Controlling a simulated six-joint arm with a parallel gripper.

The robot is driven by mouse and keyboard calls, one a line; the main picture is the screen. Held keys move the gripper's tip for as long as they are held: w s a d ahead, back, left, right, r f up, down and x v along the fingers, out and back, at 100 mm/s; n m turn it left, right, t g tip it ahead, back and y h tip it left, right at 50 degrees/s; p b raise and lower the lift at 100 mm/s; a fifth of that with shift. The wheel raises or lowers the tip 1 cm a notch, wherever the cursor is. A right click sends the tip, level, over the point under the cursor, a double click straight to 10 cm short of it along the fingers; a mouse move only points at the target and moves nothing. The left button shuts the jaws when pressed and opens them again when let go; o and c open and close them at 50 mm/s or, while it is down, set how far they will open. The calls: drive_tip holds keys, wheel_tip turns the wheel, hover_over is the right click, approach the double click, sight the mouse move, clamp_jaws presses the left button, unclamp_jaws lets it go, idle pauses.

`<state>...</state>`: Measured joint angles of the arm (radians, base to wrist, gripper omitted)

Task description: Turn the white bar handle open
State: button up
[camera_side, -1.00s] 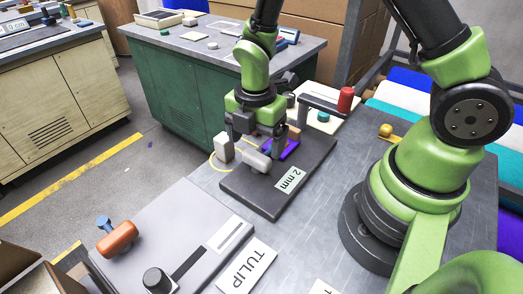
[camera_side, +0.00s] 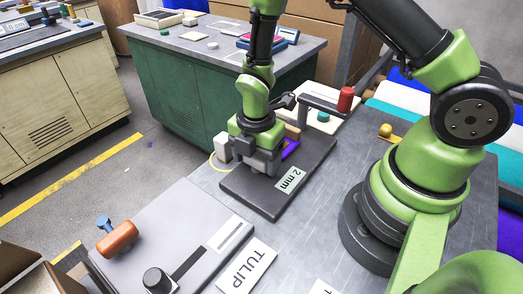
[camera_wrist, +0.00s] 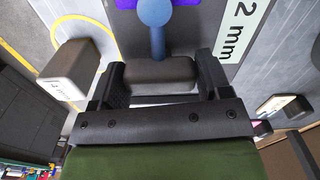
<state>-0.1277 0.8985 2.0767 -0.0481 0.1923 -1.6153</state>
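The white bar handle (camera_wrist: 160,72) looks grey in the shade of my gripper in the wrist view. A blue stem with a round blue knob (camera_wrist: 155,12) runs from its middle towards the top of the picture. My gripper (camera_wrist: 163,78) is low over the handle, with its fingers wide apart, one at each end of the bar. Whether the fingertips touch the bar is hard to tell. In the side view my gripper (camera_side: 262,162) hides most of the handle above the dark base plate (camera_side: 262,202) marked "2 mm".
A pale block (camera_side: 222,147) stands just left of my gripper; it also shows in the wrist view (camera_wrist: 72,68). A red-topped lever (camera_side: 346,99) rises behind. A grey plate with an orange handle (camera_side: 118,238) and a black knob (camera_side: 158,281) lies at front left.

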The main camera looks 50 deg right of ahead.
drive_tip(key=n, duration=0.5)
drive_tip(key=shift+n, duration=0.4)
drive_tip(key=n, duration=0.3)
drive_tip(key=shift+n, duration=0.9)
drive_tip(key=o, duration=0.9)
drive_tip(key=m, duration=0.6)
